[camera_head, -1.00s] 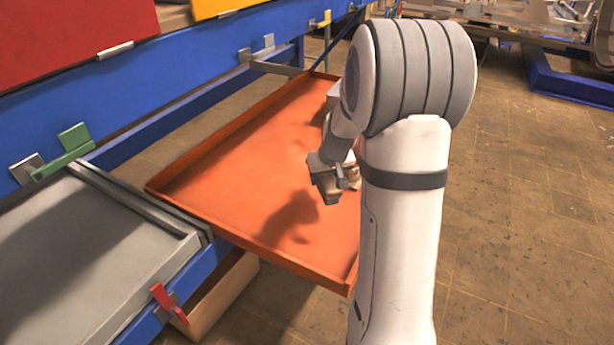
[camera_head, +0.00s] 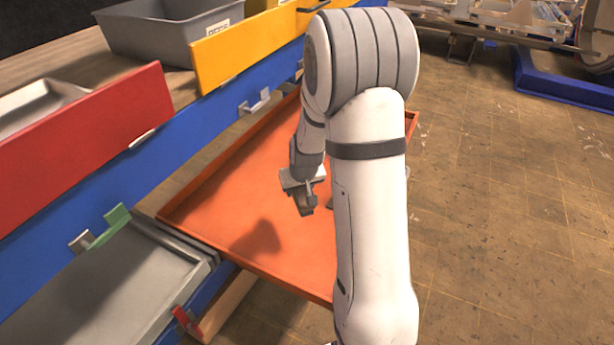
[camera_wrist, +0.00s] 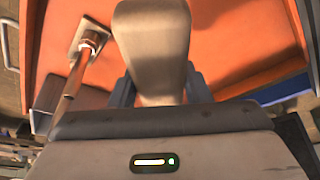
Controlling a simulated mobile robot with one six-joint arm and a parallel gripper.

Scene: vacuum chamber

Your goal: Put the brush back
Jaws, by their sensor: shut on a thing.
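My gripper (camera_head: 306,205) hangs over the orange tray (camera_head: 200,200), pointing down. In the wrist view my gripper (camera_wrist: 158,92) is shut on a smooth tan piece (camera_wrist: 152,45), which I take to be the brush. Its rounded end is near the camera. Bristles cannot be made out, and in the head view the held piece is hardly visible. The tray fills much of the wrist view behind it. A tool with a coppery shaft and a flat tan plate (camera_wrist: 82,44) shows to the left there.
Blue shelving with red (camera_head: 80,160) and yellow (camera_head: 250,45) drawer fronts stands at the left. A grey bin (camera_head: 170,40) sits on top. A grey tray (camera_head: 110,290) with green and red clips is at the lower left. Open floor (camera_head: 490,230) lies to the right.

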